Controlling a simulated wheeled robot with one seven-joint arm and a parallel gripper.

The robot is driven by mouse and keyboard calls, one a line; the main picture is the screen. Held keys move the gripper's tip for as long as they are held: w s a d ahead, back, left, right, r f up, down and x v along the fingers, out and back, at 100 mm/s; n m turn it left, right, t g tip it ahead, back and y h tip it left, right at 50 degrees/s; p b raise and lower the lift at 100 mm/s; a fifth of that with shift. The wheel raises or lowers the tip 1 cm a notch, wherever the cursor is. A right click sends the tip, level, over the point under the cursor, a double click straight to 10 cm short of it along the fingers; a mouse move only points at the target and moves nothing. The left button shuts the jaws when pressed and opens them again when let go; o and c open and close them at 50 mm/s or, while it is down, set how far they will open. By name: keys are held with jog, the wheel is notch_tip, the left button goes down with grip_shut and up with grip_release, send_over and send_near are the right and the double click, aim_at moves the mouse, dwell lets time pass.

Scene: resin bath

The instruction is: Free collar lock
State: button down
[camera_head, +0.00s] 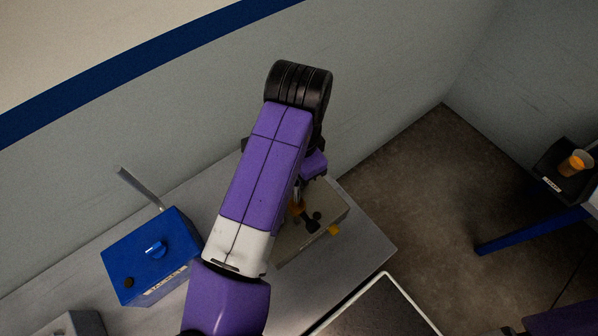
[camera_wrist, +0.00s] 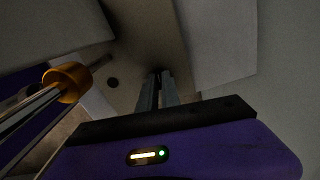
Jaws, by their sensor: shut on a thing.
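A beige unit (camera_head: 290,240) stands on the grey bench under my arm. I cannot tell whether that part is the collar lock. In the head view my arm hides most of the unit.
A blue box (camera_head: 150,255) with a blue knob on top stands on the bench (camera_head: 375,255) at left, with a grey bar behind it. A dark-topped tray (camera_head: 375,310) is at the front. A cup (camera_head: 576,162) sits on a black stand at right. Floor beyond the bench is clear.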

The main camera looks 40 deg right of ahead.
jog(key=shift+n, duration=0.5)
dwell(0.3)
jog(key=c, duration=1.6)
grip_release()
jog(key=shift+o, duration=0.2)
jog(key=shift+r, duration=3.9)
